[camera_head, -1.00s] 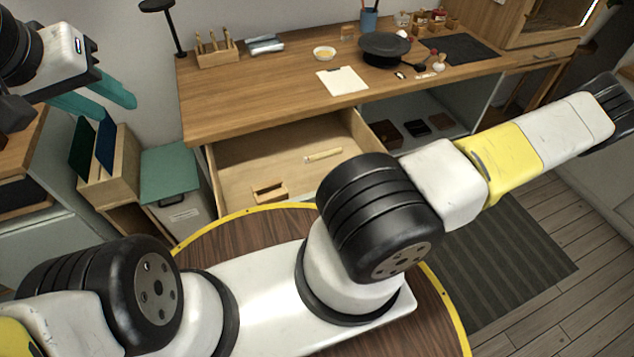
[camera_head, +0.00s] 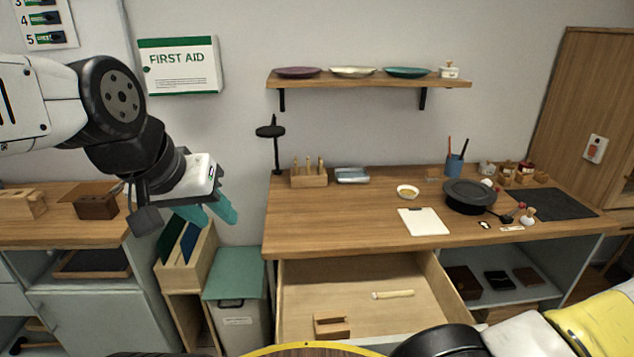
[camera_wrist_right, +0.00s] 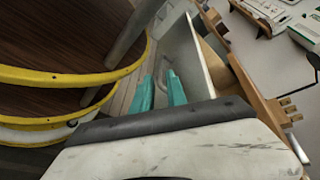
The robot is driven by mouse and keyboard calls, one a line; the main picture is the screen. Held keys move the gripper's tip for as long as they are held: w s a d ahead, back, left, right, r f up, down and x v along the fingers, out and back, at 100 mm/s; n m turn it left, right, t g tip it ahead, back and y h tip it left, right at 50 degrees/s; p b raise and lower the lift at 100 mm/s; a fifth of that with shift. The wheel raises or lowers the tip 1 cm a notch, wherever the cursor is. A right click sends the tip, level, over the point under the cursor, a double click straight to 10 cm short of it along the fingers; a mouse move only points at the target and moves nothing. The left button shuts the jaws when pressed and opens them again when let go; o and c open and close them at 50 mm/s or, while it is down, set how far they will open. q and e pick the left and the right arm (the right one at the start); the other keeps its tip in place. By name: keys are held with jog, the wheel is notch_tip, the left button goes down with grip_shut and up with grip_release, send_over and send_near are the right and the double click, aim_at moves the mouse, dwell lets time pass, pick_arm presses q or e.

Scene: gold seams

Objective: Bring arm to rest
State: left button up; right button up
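My left arm comes in from the left in the head view, raised in front of the wall. My left gripper (camera_head: 208,212) hangs at its end with two teal fingers apart and nothing between them. It appears in front of the narrow wooden rack beside the desk. Part of my right arm crosses the lower right corner of the head view; its gripper is outside that view. In the right wrist view my right gripper (camera_wrist_right: 160,92) shows two teal fingers apart, with nothing held between them.
The wooden desk (camera_head: 340,225) has an open drawer (camera_head: 350,285) holding a pale stick and a small wooden block. A wooden rack (camera_head: 205,260) and a green-lidded bin (camera_head: 233,275) stand left of it. A shelf (camera_head: 370,82) with plates hangs above.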

jog(key=w+r+n+g+h, duration=0.25)
jog(key=w+r+h, duration=0.25)
jog(key=r, duration=0.5)
jog(key=w+r+n+g+h, duration=0.1)
jog(key=w+r+n+h, duration=0.35)
jog(key=r, duration=0.65)
jog(key=s+a+r+n+t+h, duration=0.1)
jog(key=a+r+t, duration=0.2)
jog(key=r, duration=0.6)
jog(key=s+a+r+n+t+h, duration=0.1)
jog(key=a+r+t, duration=0.3)
jog(key=a+r, duration=0.4)
jog(key=shift+s+r, duration=0.4)
jog(key=shift+s, duration=0.3)
